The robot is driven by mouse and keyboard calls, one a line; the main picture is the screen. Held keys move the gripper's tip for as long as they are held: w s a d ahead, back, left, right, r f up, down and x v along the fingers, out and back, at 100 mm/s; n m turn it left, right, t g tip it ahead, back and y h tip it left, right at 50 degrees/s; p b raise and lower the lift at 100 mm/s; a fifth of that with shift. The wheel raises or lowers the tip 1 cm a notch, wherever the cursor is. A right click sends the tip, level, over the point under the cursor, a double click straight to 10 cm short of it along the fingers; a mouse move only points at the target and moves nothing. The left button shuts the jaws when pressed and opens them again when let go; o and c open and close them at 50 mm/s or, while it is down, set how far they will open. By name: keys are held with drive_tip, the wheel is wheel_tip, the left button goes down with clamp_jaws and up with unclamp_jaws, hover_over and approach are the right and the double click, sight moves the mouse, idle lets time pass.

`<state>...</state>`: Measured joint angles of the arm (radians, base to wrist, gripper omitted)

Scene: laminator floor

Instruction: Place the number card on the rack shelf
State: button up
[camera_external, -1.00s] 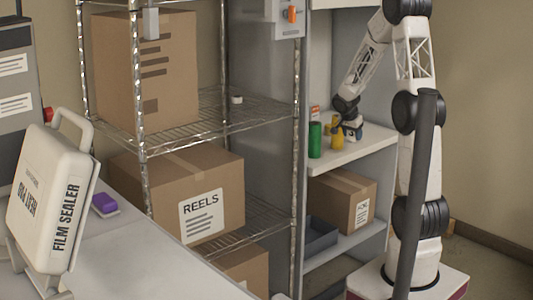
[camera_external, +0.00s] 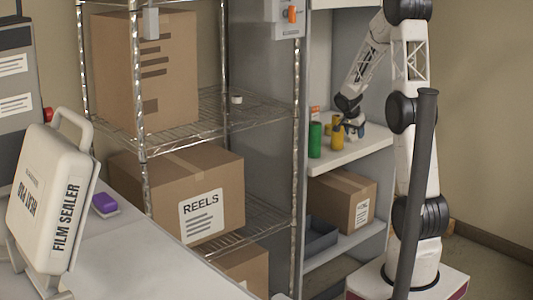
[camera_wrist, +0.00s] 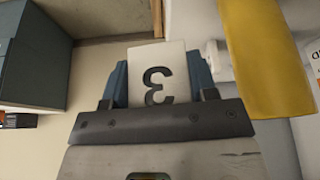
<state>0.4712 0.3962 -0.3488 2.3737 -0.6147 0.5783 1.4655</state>
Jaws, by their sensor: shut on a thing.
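The number card (camera_wrist: 157,60) is a pale plate with a dark 3, seen turned around in the wrist view. My gripper (camera_wrist: 157,88) is shut on it, with blue fingers on both sides. In the external view my gripper (camera_external: 355,131) is small at the cabinet shelf, just right of a yellow cylinder (camera_external: 337,138); the card cannot be made out there. The wire rack's middle shelf (camera_external: 262,112) is left of the cabinet, with open room on its right part.
A green cylinder (camera_external: 315,140) stands beside the yellow one on the cabinet shelf (camera_external: 350,150). The yellow cylinder (camera_wrist: 268,55) is close to my gripper's right in the wrist view. A large carton (camera_external: 150,75) and a small white roll (camera_external: 237,99) are on the rack's middle shelf.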

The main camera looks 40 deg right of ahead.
drive_tip(key=shift+w+d+r, duration=0.1)
drive_tip(key=shift+w+d, duration=0.05)
drive_tip(key=shift+d, duration=0.3)
drive_tip(key=shift+w+d+r, duration=0.1)
drive_tip(key=shift+d, duration=0.35)
drive_tip(key=w+d+r+n+t+y, duration=0.1)
drive_tip(key=w+d+r+n+t, duration=0.1)
drive_tip(key=w+d+r+n, duration=0.8)
drive_tip(key=s+d+r+m+t, duration=0.1)
drive_tip(key=s+d, duration=0.3)
drive_tip(key=d, duration=0.4)
drive_tip(key=shift+d, duration=0.25)
idle(1.1)
drive_tip(key=shift+r+y, duration=0.1)
drive_tip(key=shift+y, duration=0.2)
idle(0.9)
